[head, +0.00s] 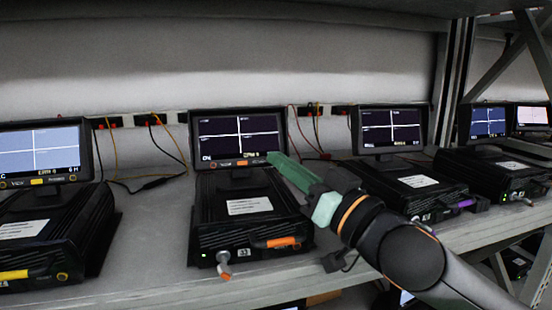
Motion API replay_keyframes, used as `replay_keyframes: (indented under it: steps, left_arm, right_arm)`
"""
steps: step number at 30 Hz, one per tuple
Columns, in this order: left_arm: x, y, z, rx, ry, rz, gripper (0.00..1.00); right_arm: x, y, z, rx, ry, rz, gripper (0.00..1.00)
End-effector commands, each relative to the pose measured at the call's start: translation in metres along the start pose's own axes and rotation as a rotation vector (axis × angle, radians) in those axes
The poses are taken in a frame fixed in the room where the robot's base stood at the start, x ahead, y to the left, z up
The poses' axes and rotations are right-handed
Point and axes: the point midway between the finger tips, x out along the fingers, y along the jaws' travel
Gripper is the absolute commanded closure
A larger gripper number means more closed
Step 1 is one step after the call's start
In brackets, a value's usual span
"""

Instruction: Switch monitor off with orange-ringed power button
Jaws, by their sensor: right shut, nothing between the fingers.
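The middle monitor (238,135) is lit, with a white cross on a dark screen and orange marks along its lower bezel. It stands behind a black unit (215,205) with an orange handle. My right gripper (272,158) is shut and empty, its green fingers pointing up-left. Its tip overlaps the lower right corner of this monitor's bezel and hides what is there, including any power button. I cannot tell whether the tip touches it. My left gripper is not in view.
A left monitor (40,152) with a pale screen and yellow marks stands behind its own black unit. A right monitor (390,130) is lit, and more lit ones stand beyond the rack post (453,85). Thin cables and sockets line the wall. Bare shelf (150,235) lies between the left and middle units.

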Motion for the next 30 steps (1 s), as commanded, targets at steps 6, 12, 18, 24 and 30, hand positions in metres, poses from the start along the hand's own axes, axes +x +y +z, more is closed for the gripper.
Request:
replay_keyframes:
  steps: [6,12,18,24,30]
  left_arm:
    - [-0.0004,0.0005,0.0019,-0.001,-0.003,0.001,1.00]
    - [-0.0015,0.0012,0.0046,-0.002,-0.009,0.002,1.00]
    - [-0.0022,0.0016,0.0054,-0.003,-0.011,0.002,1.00]
    - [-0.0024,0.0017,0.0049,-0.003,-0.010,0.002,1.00]
    - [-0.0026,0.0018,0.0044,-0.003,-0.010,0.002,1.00]
  right_arm:
    - [0.0018,0.0043,0.0032,-0.005,-0.003,0.009,1.00]
    - [0.0023,0.0050,0.0042,-0.006,-0.004,0.010,1.00]
    - [0.0039,0.0060,0.0059,-0.006,-0.005,0.010,1.00]
    - [0.0056,0.0074,0.0078,-0.008,-0.006,0.010,1.00]
    - [0.0073,0.0086,0.0096,-0.010,-0.007,0.010,1.00]
